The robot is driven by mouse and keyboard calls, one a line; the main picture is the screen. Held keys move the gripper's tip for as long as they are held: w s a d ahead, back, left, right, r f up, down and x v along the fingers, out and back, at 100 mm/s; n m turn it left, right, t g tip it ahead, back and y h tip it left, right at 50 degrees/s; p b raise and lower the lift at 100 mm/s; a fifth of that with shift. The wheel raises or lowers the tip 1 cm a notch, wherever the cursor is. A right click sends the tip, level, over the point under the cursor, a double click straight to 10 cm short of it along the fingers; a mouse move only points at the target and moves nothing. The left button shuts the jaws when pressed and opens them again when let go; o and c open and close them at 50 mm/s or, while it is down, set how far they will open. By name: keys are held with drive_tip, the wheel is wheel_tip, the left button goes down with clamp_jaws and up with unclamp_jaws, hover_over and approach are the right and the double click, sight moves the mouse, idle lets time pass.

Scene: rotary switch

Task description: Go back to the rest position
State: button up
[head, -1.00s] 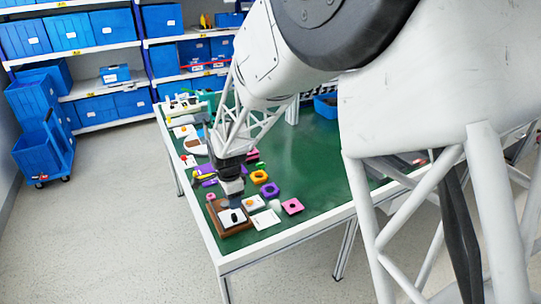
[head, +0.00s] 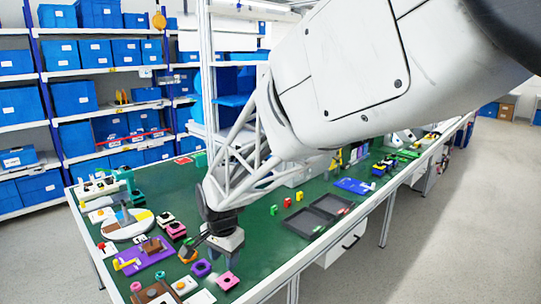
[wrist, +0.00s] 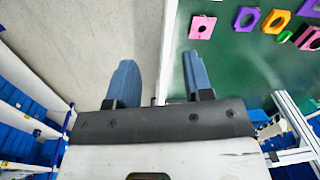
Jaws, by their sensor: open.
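The rotary switch (head: 157,292) is a brown base with a pale plate and a dark knob. It sits at the table's near left corner and is cut by the bottom edge of the head view. My gripper (wrist: 158,62) is open and empty in the wrist view, its two blue fingers apart over the table's edge. In the head view my gripper (head: 226,241) is right of the switch and apart from it. The switch does not show in the wrist view, and the knob's exact angle is too small to tell.
The green table (head: 262,236) carries a pink piece (head: 228,281), a purple piece (head: 201,267), a purple board (head: 145,256) and a dark tray (head: 318,214). In the wrist view, several coloured pieces lie beyond the right finger. Shelves with blue bins stand behind. Floor is open at right.

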drive_tip(key=s+d+r+n, duration=0.1)
drive_tip(key=s+d+r, duration=0.2)
drive_tip(key=s+d, duration=0.35)
drive_tip(key=s+d+r+n+t, duration=0.1)
drive_tip(key=s+d+r+n, duration=0.2)
drive_tip(key=d, duration=0.7)
drive_tip(key=s+d+r, duration=0.3)
drive_tip(key=s+d, duration=0.3)
drive_tip(key=d, duration=0.2)
drive_tip(key=s+d+n, duration=0.2)
drive_tip(key=s+d, duration=0.3)
drive_tip(key=s, duration=0.4)
drive_tip(key=shift+s+d+f+t+h, duration=0.2)
drive_tip(key=shift+s+d+t+h, duration=0.1)
drive_tip(key=shift+d+t, duration=0.1)
idle(0.8)
